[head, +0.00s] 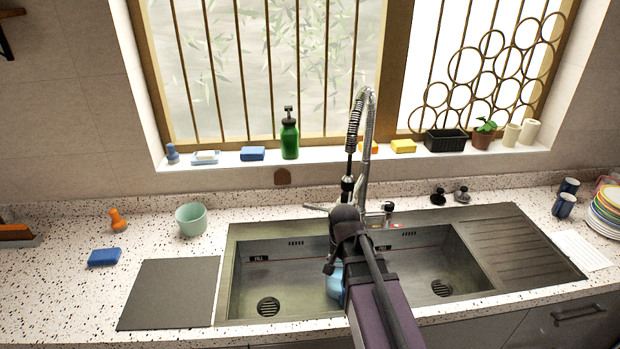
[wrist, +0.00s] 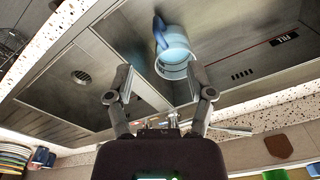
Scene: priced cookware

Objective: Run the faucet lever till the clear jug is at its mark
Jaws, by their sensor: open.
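The tall spring-neck faucet (head: 367,130) rises behind the sink. A thin metal lever (head: 318,207) sticks out left from its base; a similar metal lever shows in the wrist view (wrist: 230,130). The light-blue see-through jug (head: 335,284) is in the left basin near the divider, partly hidden by my arm. The wrist view shows the jug (wrist: 177,48) with its darker blue handle. I cannot make out its mark or water level. My gripper (wrist: 161,88) is open and empty, its fingers apart, with the jug beyond them in the wrist view.
The sink's left basin (head: 285,275) and right basin (head: 440,265) have dark fill labels on their back walls. A mint cup (head: 191,219) and blue sponge (head: 104,257) lie left. A green bottle (head: 289,138) stands on the sill. Stacked plates (head: 605,212) stand right.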

